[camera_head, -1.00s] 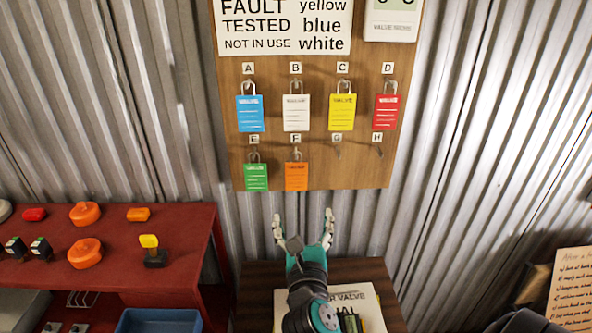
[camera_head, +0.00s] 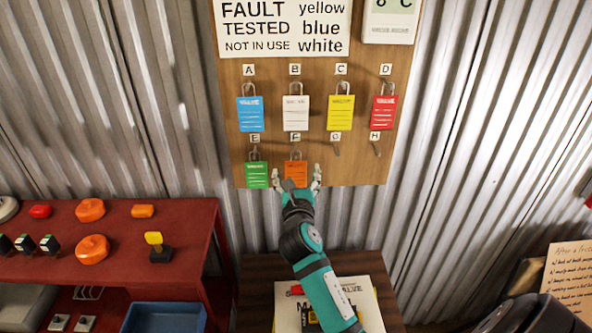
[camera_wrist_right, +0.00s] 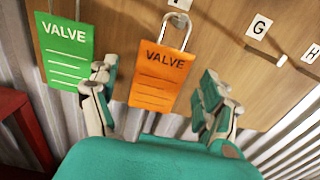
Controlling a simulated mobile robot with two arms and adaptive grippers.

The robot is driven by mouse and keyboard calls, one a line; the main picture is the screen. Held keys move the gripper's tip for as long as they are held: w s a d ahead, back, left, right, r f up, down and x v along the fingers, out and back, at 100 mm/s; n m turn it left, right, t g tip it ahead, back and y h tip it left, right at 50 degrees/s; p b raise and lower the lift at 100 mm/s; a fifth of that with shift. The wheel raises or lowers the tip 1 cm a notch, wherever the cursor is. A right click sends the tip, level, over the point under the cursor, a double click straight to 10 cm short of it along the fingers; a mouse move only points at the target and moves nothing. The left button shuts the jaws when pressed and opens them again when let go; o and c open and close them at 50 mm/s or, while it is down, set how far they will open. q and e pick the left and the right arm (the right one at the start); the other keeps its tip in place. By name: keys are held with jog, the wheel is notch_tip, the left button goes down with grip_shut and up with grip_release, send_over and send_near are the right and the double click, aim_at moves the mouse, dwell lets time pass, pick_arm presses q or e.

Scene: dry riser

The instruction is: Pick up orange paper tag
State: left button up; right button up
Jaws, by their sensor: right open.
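The orange paper tag (camera_head: 296,172) hangs by a metal loop on the hook under label F, in the lower row of the wooden board (camera_head: 350,168). In the right wrist view the tag (camera_wrist_right: 161,78) reads VALVE and hangs between the spread fingers. My right gripper (camera_head: 297,176) is open and empty, with one finger on each side of the tag's lower part. I cannot tell whether a finger touches it. The green tag (camera_head: 257,174) hangs just left of it, close to the left finger. My left gripper is not in view.
Blue (camera_head: 250,114), white (camera_head: 296,113), yellow (camera_head: 341,113) and red (camera_head: 384,113) tags hang in the row above. Hooks G and H are empty. A red shelf (camera_head: 130,262) with buttons and a blue bin (camera_head: 163,318) stands at left.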

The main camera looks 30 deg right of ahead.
jog(key=shift+x, duration=1.05)
jog(key=shift+s, duration=0.1)
jog(key=shift+c, duration=0.2)
jog(key=c, duration=0.8)
jog(key=shift+r, duration=0.1)
